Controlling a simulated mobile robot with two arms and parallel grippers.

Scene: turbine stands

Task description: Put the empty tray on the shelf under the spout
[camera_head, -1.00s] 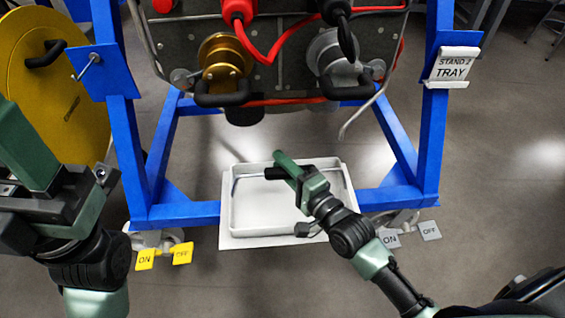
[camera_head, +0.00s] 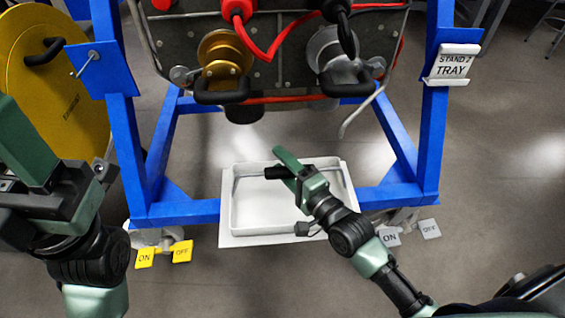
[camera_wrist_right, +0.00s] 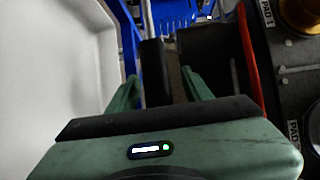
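The white tray (camera_head: 240,222) is empty and lies flat on a pale flat shelf (camera_head: 230,242) low between the blue stand legs. A thin bar with a black grip (camera_head: 276,173) crosses its far part. My right gripper (camera_head: 288,163) is over the tray at this grip. In the right wrist view the black grip (camera_wrist_right: 152,70) stands between my two green fingers, which are apart with a gap on the right finger's side. The tray's pale surface (camera_wrist_right: 50,80) fills the left. My left gripper (camera_head: 100,178) is at the left, away from the tray; its fingers are unclear.
The blue frame (camera_head: 430,120) surrounds the shelf. A panel with a brass fitting (camera_head: 222,55), a silver fitting (camera_head: 325,50) and red cables hangs above. A bent metal tube (camera_head: 362,115) hangs right of the tray. A yellow disc (camera_head: 50,75) stands left.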

